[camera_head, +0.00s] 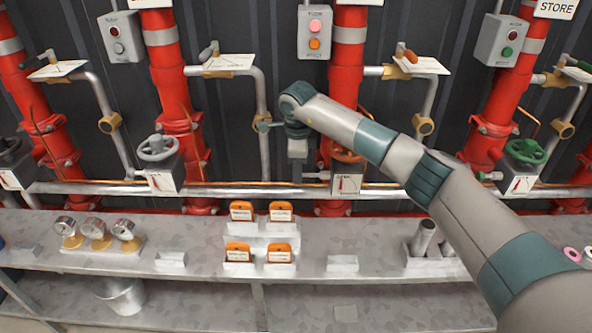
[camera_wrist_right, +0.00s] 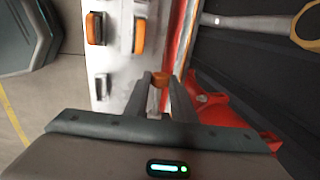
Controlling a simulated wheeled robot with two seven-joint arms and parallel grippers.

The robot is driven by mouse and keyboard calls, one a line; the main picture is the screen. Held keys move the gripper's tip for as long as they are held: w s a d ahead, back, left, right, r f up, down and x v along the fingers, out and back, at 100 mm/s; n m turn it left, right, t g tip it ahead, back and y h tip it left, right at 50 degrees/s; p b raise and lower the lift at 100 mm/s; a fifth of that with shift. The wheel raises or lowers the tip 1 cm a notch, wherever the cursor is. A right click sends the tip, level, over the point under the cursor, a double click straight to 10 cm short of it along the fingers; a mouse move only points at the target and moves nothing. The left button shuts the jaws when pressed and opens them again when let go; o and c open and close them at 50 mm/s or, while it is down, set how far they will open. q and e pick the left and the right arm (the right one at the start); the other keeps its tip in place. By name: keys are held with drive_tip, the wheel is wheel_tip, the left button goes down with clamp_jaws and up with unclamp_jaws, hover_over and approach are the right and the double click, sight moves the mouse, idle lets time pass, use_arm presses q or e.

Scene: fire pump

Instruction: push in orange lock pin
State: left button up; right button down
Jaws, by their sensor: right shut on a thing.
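The orange station's box (camera_head: 346,183) with a red gauge mark sits on the pipe rail, below an orange handwheel (camera_head: 346,154) partly hidden by my arm. A short pale stub (camera_head: 316,175), seemingly the lock pin's shaft, runs from the box's left side toward my right gripper (camera_head: 297,175). That gripper points down just left of the box. In the right wrist view its fingers (camera_wrist_right: 166,92) are closed around a small orange knob, the lock pin's head (camera_wrist_right: 160,78). How far the pin is in cannot be told. My left gripper is not in view.
A grey shelf (camera_head: 190,290) runs below, with orange-framed tags (camera_head: 281,211), gauges (camera_head: 95,230) and a pipe holder (camera_head: 425,245). Red vertical pipes (camera_head: 171,85) and a copper line (camera_head: 240,183) lie behind. A green handwheel (camera_head: 524,151) is at the right.

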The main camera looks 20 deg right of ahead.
sight(309, 174)
drive_tip(key=shift+s+d, duration=0.15)
drive_tip(key=shift+d, duration=0.45)
drive_tip(key=shift+s+d, duration=0.15)
drive_tip(key=shift+d, duration=0.45)
drive_tip(key=shift+s+d, duration=0.1)
drive_tip(key=shift+d, duration=0.2)
drive_tip(key=c, duration=1.6)
unclamp_jaws()
drive_tip(key=shift+o, duration=0.6)
drive_tip(key=shift+d, duration=0.1)
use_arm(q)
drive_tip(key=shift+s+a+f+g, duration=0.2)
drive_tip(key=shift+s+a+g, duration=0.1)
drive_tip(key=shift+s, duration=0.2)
